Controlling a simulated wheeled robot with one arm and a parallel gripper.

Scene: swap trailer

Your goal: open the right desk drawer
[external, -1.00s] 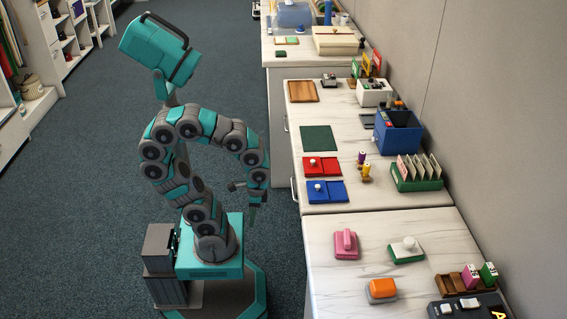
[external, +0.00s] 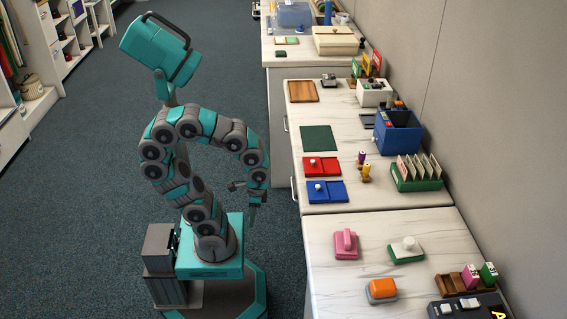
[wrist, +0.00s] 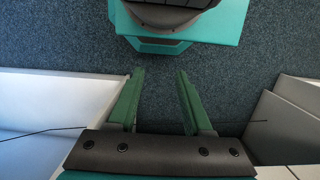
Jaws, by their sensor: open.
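The middle desk (external: 345,203) stands to the right of my arm, with its drawer front facing me and seen very steeply. Two small handles show on that front: a far one (external: 286,123) and a near one (external: 293,189). The drawer faces themselves are mostly hidden by the desktop's edge, and no drawer stands out. My gripper (external: 252,214) hangs pointing down beside the front, apart from the near handle. In the wrist view my open, empty gripper (wrist: 160,75) has green fingers spread over carpet. No handle is clear there.
The desktop bears a blue stamp pad (external: 327,196), a red one (external: 322,172), a green mat (external: 318,138) and a blue box (external: 398,135). A nearer desk (external: 330,275) adjoins it. Pale panels flank the gripper in the wrist view. Carpet (external: 100,200) to the left is clear.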

